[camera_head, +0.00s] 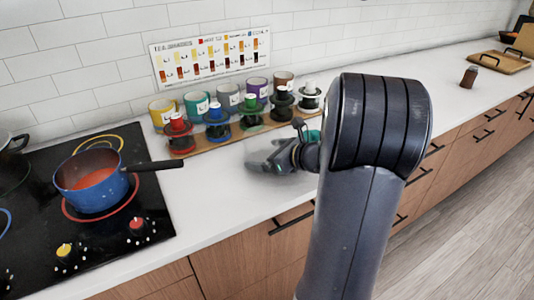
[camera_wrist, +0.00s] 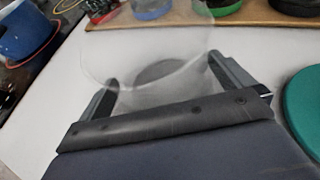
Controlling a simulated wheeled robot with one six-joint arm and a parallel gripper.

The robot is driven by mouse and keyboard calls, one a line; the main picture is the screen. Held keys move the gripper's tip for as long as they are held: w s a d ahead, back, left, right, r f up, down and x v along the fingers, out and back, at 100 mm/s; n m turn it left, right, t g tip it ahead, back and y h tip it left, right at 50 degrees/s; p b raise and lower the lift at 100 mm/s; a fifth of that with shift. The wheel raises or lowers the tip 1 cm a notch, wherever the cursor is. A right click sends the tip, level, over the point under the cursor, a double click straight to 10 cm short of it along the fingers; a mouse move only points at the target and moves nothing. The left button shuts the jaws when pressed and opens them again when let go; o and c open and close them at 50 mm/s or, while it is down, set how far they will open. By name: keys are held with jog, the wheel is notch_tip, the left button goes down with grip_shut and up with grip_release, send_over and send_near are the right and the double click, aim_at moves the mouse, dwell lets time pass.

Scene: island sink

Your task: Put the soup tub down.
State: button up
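The soup tub (camera_head: 262,160) is pale, see-through plastic, low over the white counter in front of the wooden rack. In the wrist view the tub (camera_wrist: 160,95) sits between the two dark fingers of my gripper (camera_wrist: 170,80), one against each side. My gripper (camera_head: 296,152) also shows in the head view, partly behind my arm. A darker grey oval shows through the tub. I cannot tell whether its base touches the counter. A teal round piece (camera_wrist: 305,105) lies to the right in the wrist view.
A wooden rack (camera_head: 213,139) holds several coloured canisters along the wall. A blue pot (camera_head: 95,195) of red soup stands on the black hob (camera_head: 135,245) at left, its handle pointing towards the counter. The counter (camera_head: 215,195) is bare left of the tub. A small brown jar (camera_head: 469,77) stands far right.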

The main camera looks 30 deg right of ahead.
jog(key=shift+r, duration=0.2)
jog(key=shift+s+d+r, duration=0.1)
jog(key=shift+s+d, duration=0.05)
jog(key=shift+s, duration=0.05)
jog(key=v, duration=1.1)
jog(key=shift+s+p, duration=0.25)
jog(key=shift+p, duration=0.15)
dwell(1.9)
